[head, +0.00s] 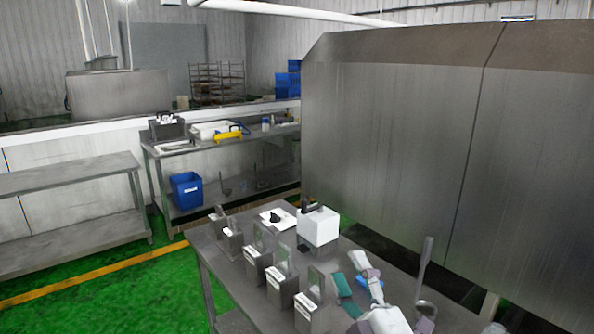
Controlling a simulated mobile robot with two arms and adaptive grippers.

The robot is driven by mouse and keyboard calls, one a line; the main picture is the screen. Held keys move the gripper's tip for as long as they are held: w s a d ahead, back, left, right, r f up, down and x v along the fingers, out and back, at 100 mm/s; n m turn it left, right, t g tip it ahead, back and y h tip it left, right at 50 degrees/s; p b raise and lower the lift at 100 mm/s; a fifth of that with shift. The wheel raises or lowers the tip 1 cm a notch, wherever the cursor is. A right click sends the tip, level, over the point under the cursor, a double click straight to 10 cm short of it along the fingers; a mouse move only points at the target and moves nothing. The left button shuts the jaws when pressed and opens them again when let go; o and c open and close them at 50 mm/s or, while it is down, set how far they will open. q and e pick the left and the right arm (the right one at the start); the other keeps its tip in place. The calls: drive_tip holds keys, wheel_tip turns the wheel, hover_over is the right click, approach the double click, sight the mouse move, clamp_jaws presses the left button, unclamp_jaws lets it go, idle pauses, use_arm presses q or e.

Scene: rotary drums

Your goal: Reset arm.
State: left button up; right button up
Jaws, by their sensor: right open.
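My right gripper (350,274) is in the head view near the bottom, right of centre, over the metal table (228,270). Its two teal-padded fingers are apart, and I see nothing held between them. My light-coloured right wrist comes in from the bottom edge. A blue item (375,290) shows beside the fingers; I cannot tell if they touch. My left gripper is not in view.
Several metal holders (281,289) stand in a row left of the gripper. A white box (318,227) and a white tray (277,217) are behind it. An upright handled tool (424,265) is close on the right. A large steel machine (400,150) stands beyond.

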drive_tip(key=s+d+f+m+g+h, duration=0.2)
drive_tip(key=s+d+f+m+g, duration=0.15)
drive_tip(key=f, duration=0.55)
drive_tip(key=s+d+f+m+g+h, duration=0.3)
drive_tip(key=s+f+m+g, duration=0.15)
drive_tip(key=f, duration=0.35)
drive_tip(key=s+d+f+m+g+h, duration=0.2)
drive_tip(key=s+d+f+m+g, duration=0.15)
drive_tip(key=f, duration=0.55)
drive_tip(key=s+d+f+m+g, duration=0.1)
drive_tip(key=s+f+m+g, duration=0.2)
drive_tip(key=s, duration=0.4)
drive_tip(key=s+d+f+m+g, duration=0.1)
drive_tip(key=s+f+m+g, duration=0.15)
drive_tip(key=s+f, duration=0.35)
wheel_tip(320, 180, down, 31)
drive_tip(key=s+n+g+b, duration=0.1)
drive_tip(key=s+b, duration=0.2)
drive_tip(key=b, duration=0.3)
drive_tip(key=s+d+f+b, duration=0.1)
drive_tip(key=s+f+b, duration=0.1)
drive_tip(key=s+f, duration=0.6)
drive_tip(key=s+d+f+g+b, duration=0.1)
drive_tip(key=s+f+b, duration=0.1)
drive_tip(key=s+f, duration=0.6)
wheel_tip(320, 180, down, 4)
drive_tip(key=shift+d+r+n+g, duration=0.2)
drive_tip(key=shift+d+n+g, duration=0.1)
drive_tip(key=shift+d, duration=0.1)
